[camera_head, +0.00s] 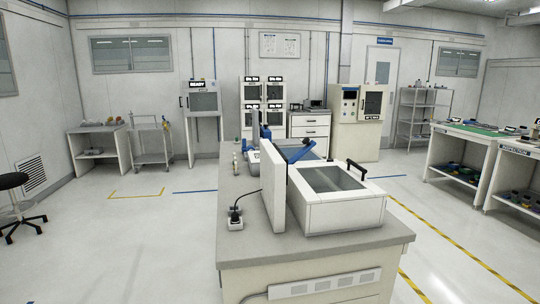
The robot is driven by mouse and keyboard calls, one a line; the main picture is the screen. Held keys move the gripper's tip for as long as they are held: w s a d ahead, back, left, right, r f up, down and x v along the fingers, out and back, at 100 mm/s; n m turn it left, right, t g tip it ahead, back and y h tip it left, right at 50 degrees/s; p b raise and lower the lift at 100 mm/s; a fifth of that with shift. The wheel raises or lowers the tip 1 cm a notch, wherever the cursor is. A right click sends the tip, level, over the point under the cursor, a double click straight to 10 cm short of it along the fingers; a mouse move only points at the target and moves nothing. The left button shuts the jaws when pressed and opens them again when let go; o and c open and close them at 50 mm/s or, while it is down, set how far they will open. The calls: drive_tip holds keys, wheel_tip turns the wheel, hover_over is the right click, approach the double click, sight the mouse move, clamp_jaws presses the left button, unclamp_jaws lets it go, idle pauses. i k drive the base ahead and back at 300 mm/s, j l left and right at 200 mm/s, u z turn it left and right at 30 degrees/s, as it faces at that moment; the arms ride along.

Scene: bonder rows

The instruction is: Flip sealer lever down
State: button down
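A white machine with a dark window in its sloping top (335,205) stands on the near grey bench. A black handle (357,169) sticks up at its back right corner. A blue arm-like part (292,151) rises at an angle behind that machine, next to an upright white panel (272,188). I cannot tell which of these, if any, is the sealer lever. No label reading sealer is legible. My gripper is not in view.
The bench (250,248) has a small black-and-white device with a cord (235,221) on its left. An inspection table (515,150) stands at right, a stool (15,205) at left. The floor left of the bench (120,235) is clear.

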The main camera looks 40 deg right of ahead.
sight(309, 144)
drive_tip(key=l+z, duration=0.15)
drive_tip(key=l, duration=0.8)
drive_tip(key=l+z, duration=0.15)
drive_tip(key=l, duration=0.8)
drive_tip(key=i+l+z, duration=0.15)
drive_tip(key=l, duration=0.8)
